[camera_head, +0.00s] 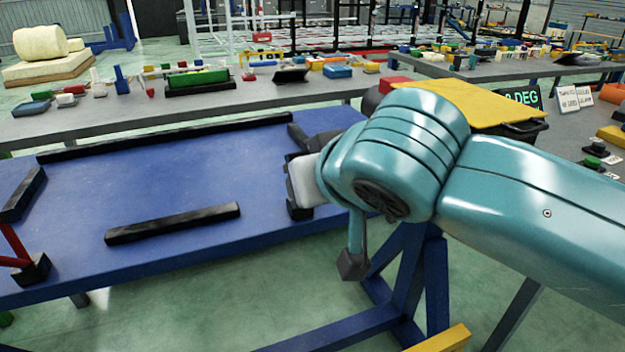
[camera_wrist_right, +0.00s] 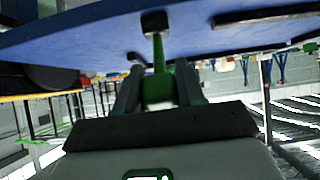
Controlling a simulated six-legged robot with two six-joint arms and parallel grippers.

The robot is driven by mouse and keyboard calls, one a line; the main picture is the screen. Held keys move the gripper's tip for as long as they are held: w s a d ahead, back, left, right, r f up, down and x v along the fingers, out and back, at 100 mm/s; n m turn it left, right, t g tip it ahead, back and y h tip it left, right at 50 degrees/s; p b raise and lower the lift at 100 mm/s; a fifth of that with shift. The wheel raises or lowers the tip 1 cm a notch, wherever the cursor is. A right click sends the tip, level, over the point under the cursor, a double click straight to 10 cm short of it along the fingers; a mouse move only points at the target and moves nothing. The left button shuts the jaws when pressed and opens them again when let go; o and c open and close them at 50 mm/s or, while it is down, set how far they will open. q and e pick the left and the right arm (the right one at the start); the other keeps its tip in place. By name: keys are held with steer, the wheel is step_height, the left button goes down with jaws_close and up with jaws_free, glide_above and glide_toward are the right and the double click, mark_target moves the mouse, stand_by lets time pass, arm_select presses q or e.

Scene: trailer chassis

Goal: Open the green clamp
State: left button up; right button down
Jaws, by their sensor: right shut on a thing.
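The green clamp (camera_wrist_right: 158,62) shows in the right wrist view as a green bar with a black pad (camera_wrist_right: 156,20) at its far end, against the blue tabletop. My right gripper (camera_wrist_right: 160,72) is shut on the clamp's wider green part, with one dark finger on each side. In the head view, my right gripper is mostly hidden behind my teal wrist at the right end of the blue table (camera_head: 165,185). A teal-green rod with a dark foot (camera_head: 352,264) hangs below the wrist; I cannot tell whether it belongs to the clamp. My left gripper is not in view.
Black bars (camera_head: 173,223) lie on the blue table, otherwise clear in its middle. A red clamp's black foot (camera_head: 31,269) shows at the left edge. A grey bench (camera_head: 120,110) with small parts stands behind. A black bin with a yellow lid (camera_head: 490,110) is behind my arm.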

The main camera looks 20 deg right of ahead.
steer(key=c, duration=0.8)
jaws_free()
steer(key=shift+f, duration=0.1)
steer(key=shift+o, duration=0.2)
steer(key=p+v, duration=0.3)
steer(key=v, duration=1.3)
steer(key=shift+s, duration=0.15)
